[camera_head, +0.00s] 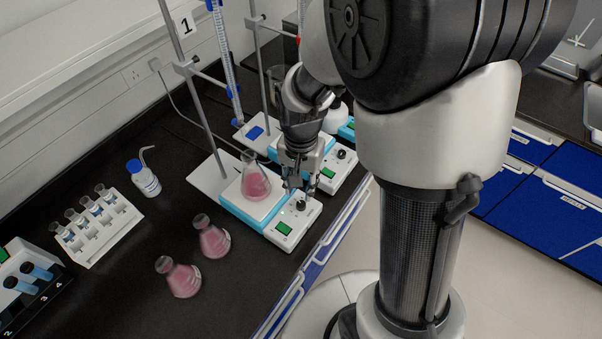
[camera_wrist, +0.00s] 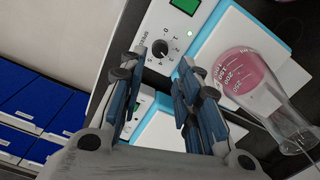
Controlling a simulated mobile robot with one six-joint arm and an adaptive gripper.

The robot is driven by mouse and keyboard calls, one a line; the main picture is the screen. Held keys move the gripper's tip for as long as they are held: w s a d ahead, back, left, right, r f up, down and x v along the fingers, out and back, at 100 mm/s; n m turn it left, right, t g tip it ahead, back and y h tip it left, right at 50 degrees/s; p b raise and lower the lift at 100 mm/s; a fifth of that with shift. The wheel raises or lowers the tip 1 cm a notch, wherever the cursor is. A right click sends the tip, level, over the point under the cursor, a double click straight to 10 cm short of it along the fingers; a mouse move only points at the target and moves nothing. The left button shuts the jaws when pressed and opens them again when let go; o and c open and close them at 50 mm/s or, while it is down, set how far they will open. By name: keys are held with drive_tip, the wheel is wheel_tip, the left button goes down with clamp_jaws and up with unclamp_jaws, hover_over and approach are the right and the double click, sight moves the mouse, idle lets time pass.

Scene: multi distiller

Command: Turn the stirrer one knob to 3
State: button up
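The nearer stirrer (camera_head: 268,228) is a white and blue box with a green display (camera_head: 284,228) and a black knob (camera_head: 302,204) on its front. A flask of pink liquid (camera_head: 256,184) stands on its plate. In the wrist view the knob (camera_wrist: 160,48) has a numbered dial around it; its setting is too small to read surely. The green display (camera_wrist: 186,5) and the flask (camera_wrist: 262,85) also show there. My gripper (camera_head: 300,186) points down above the knob. In the wrist view its fingers (camera_wrist: 166,62) are apart and empty, with the knob just beyond the gap between them.
A second stirrer (camera_head: 328,174) stands just behind the first. Two pink flasks (camera_head: 212,238) (camera_head: 180,278) stand on the dark bench at the front left. A wash bottle (camera_head: 145,180) and a tube rack (camera_head: 98,224) are further left. A stand pole (camera_head: 197,90) rises behind the stirrer.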

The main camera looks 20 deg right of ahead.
drive_tip(key=shift+r, duration=1.95)
drive_tip(key=shift+r, duration=0.1)
drive_tip(key=s+r+n+t, duration=0.4)
drive_tip(key=s+r+n, duration=0.3)
drive_tip(key=s+r, duration=0.7)
drive_tip(key=shift+s+r+n+t, duration=0.3)
drive_tip(key=shift+s+n, duration=0.1)
drive_tip(key=shift+s, duration=0.15)
